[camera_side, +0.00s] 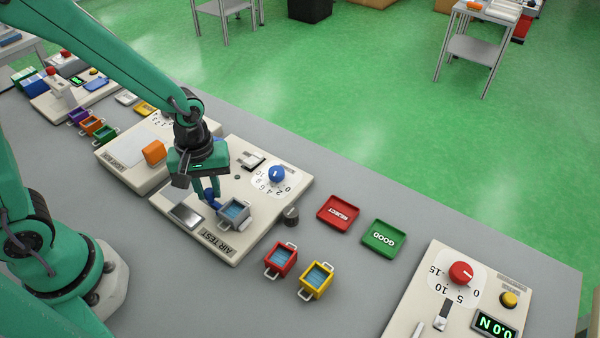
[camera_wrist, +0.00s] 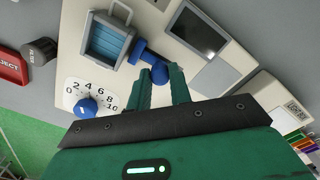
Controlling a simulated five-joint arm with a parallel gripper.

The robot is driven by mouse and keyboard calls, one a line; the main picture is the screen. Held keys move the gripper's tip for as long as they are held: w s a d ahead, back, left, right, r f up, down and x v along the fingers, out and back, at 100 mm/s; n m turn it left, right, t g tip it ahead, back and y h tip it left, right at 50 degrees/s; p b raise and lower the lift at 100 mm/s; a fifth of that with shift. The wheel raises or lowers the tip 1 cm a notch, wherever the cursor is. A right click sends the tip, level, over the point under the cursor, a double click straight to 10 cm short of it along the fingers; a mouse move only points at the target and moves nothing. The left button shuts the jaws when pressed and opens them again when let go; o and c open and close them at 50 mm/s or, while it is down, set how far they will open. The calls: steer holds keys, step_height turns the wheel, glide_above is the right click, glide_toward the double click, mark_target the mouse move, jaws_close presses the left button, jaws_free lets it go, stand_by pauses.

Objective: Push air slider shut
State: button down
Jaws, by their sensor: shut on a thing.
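The air test panel (camera_side: 222,250) is a cream board on the grey bench. On it stands a grey box (camera_side: 235,213) with blue, ribbed contents and a handle; it also shows in the wrist view (camera_wrist: 105,42). A blue slider (camera_wrist: 142,53) with a round knob lies beside the box, its inner end close to the box wall; whether they touch is unclear. It shows partly in the side view (camera_side: 211,202). My green gripper (camera_side: 205,189) reaches down from above, its fingertips (camera_wrist: 163,82) shut on the slider's knob.
A blue dial (camera_side: 276,173) with a number scale and a dark screen (camera_side: 187,215) share the panel. A dark round knob (camera_side: 291,214) stands at its right edge. Red (camera_side: 281,259) and yellow (camera_side: 316,280) boxes sit in front. Red (camera_side: 338,212) and green (camera_side: 384,238) trays lie right.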

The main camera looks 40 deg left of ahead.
mark_target(212, 193)
steer(key=shift+d, duration=0.6)
steer(key=shift+w, duration=0.1)
steer(key=c, duration=1.3)
jaws_free()
steer(key=shift+r, duration=3.95)
steer(key=shift+a+r, duration=0.1)
steer(key=s+a+r+m+t, duration=0.2)
steer(key=r+m, duration=0.1)
steer(key=r, duration=0.1)
steer(key=s+a+r+m+t, duration=0.1)
steer(key=s+a+r+m, duration=0.1)
steer(key=a+r+m, duration=0.1)
steer(key=s+a+r+m+t, duration=0.2)
steer(key=r+m, duration=0.1)
steer(key=r, duration=0.2)
steer(key=shift+s+a+r+t, duration=0.2)
steer(key=shift+s+a+t, duration=0.1)
steer(key=shift+s, duration=0.1)
